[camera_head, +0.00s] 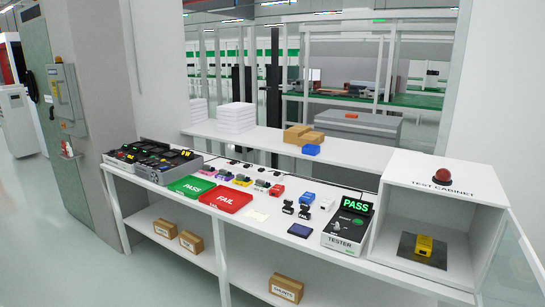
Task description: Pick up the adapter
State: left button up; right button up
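No part is labelled adapter, so I cannot tell for certain which one it is. A yellow block-shaped device (424,246) lies on a dark plate (404,252) inside the white test cabinet (478,234). Smaller parts stand on the white workbench (262,228): a red block (276,190), a blue block (307,198), a white block (326,204) and two black parts (288,207) (304,212). Several small coloured parts (243,181) stand in a row further left. Neither of my grippers is in view.
The tester (345,231) shows a green PASS display beside the cabinet. A green PASS tray (191,188) and a red FAIL tray (225,201) lie left, near black bins (152,160). A dark blue flat piece (299,230) lies at the front edge. Boxes (286,287) stand on the lower shelf.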

aim_at(424, 243)
jog(key=k+l+z, duration=0.15)
jog(key=l, duration=0.3)
jog(key=k+l+z, duration=0.15)
jog(key=l, duration=0.25)
jog(key=k+l+z, duration=0.1)
jog(key=l, duration=0.4)
jog(key=k+l+z, duration=0.15)
jog(key=l, duration=0.3)
